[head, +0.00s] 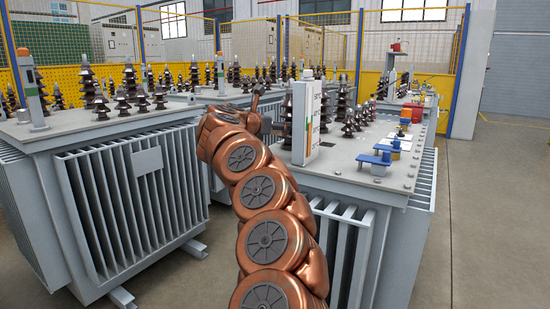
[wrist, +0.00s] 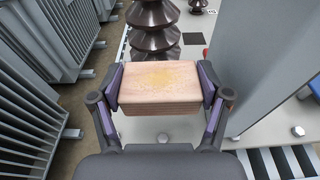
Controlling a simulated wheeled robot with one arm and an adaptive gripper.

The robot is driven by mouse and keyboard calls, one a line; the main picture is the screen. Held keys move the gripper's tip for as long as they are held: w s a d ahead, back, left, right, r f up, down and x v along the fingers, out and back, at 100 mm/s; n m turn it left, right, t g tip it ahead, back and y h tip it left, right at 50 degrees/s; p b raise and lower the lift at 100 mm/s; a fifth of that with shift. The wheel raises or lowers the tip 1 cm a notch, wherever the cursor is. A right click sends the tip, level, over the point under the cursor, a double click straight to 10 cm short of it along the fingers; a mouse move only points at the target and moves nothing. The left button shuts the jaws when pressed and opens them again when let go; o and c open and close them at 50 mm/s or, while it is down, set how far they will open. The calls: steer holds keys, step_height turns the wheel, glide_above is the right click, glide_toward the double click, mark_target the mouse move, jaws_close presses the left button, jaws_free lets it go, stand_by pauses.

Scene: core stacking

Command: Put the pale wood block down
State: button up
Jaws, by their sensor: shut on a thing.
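The pale wood block (wrist: 158,84) is a small rectangular block in the wrist view. My gripper (wrist: 160,88) is shut on it, with one finger pressed against each end. In the wrist view the block is seen in front of a dark brown ribbed insulator and over the edge of a grey transformer top (wrist: 180,128). I cannot tell whether the block touches that top. In the head view my copper-coloured arm reaches toward the transformer, and its own links hide most of the gripper and the block.
A white and grey upright box (head: 305,122) stands on the transformer top (head: 345,170), close right of my arm. Brown insulators (head: 348,122) stand behind it. Blue parts (head: 376,162) sit farther right. Another finned transformer (head: 130,195) is at left. Open floor lies at right.

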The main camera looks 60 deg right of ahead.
steer(key=shift+f+b, duration=1.25)
steer(key=shift+f, duration=2.65)
steer(key=shift+f, duration=0.2)
steer(key=o, duration=1.2)
steer(key=shift+c, duration=0.2)
steer(key=shift+r, duration=0.15)
steer(key=shift+a+r, duration=0.1)
steer(key=p+v, duration=0.2)
steer(key=v, duration=0.9)
steer(key=shift+a, duration=0.4)
steer(key=shift+s, duration=0.1)
